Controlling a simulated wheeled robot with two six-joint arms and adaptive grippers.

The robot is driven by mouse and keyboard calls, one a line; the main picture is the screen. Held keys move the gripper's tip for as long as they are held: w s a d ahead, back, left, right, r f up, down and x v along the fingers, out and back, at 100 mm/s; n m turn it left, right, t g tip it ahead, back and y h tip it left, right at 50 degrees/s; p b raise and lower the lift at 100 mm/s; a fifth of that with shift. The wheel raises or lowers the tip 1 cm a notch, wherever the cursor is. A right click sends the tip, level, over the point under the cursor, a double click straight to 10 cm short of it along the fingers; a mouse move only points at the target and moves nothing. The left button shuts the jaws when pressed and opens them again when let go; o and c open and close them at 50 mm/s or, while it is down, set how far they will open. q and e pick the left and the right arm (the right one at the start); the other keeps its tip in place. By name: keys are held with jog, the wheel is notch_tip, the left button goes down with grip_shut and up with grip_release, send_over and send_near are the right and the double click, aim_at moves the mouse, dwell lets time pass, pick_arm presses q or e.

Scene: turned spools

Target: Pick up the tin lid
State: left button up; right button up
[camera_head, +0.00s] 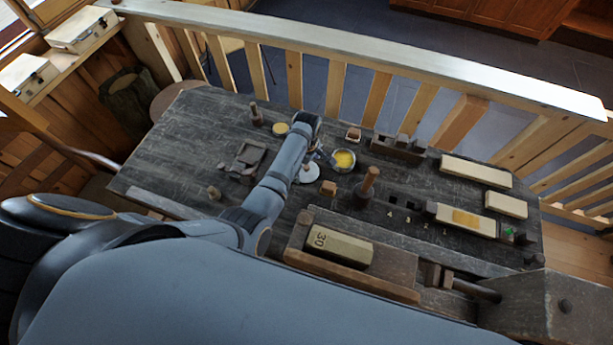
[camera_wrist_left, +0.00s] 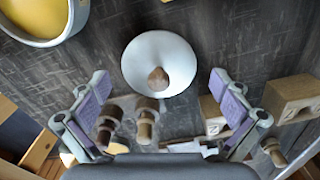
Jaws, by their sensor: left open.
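The tin lid is a round, pale white disc with a brown knob; in the head view the lid (camera_head: 308,175) lies flat on the dark table, partly covered by my left arm. It shows whole in the left wrist view (camera_wrist_left: 160,50). My left gripper (camera_head: 314,150) is open and empty above it. In the wrist view the fingers of the left gripper (camera_wrist_left: 159,80) stand wide apart with purple pads, the lid's knob between the tips. The open tin (camera_head: 344,160) with yellow contents stands right beside the lid. My right gripper is not seen.
A small wooden block (camera_head: 330,190) and an upright turned wooden piece (camera_head: 368,184) stand right of the lid. A yellow disc (camera_head: 280,129) lies behind my arm. Turned wooden spools (camera_wrist_left: 146,122) show low in the wrist view. The table's left part is mostly clear.

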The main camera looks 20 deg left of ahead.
pick_arm(q)
jog(key=shift+w+f, duration=0.15)
jog(key=shift+f, duration=0.1)
jog(key=c, duration=1)
jog(key=shift+s+r, duration=0.1)
jog(key=shift+s, duration=0.3)
jog(key=c, duration=0.6)
jog(key=shift+c, duration=0.6)
